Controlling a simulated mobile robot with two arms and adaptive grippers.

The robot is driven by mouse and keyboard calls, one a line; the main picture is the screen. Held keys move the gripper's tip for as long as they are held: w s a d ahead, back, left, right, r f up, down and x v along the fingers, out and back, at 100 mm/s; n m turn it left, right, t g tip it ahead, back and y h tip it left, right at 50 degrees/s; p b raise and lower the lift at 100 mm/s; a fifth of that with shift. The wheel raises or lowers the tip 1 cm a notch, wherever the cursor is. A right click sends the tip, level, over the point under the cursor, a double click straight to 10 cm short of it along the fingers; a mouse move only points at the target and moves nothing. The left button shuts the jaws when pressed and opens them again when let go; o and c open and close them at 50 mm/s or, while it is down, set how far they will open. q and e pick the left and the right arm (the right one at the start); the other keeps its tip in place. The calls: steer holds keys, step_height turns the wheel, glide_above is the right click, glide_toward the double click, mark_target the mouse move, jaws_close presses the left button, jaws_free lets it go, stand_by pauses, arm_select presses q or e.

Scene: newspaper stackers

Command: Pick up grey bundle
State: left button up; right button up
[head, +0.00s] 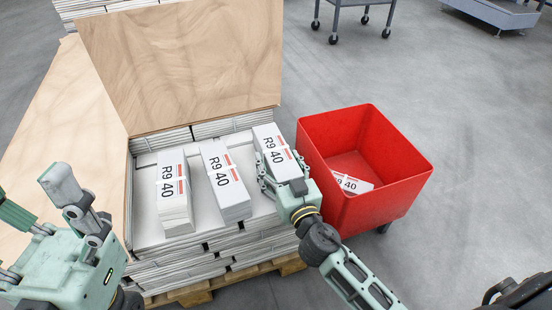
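Three pale grey-white bundles marked "R9 40" lie in a row on a pallet stack: a left bundle (174,190), a middle bundle (225,178) and a right bundle (272,137). My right gripper (281,164) is at the near end of the right bundle, with a finger along each side. Whether the fingers press on it cannot be told. Another bundle (352,184) lies inside the red bin (392,192). My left gripper (36,203) is at the lower left, apart from the bundles, with its fingers spread and nothing between them.
Layered white stacks (190,262) rest on a wooden pallet (190,292). A wooden board (190,65) stands tilted behind the bundles, and another panel (75,130) is at the left. The red bin stands close to the right of the stack. Grey floor beyond the bin is open.

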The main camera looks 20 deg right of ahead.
steer(key=c, duration=1.5)
steer(key=shift+r, duration=0.15)
jaws_close()
steer(key=shift+r, duration=0.2)
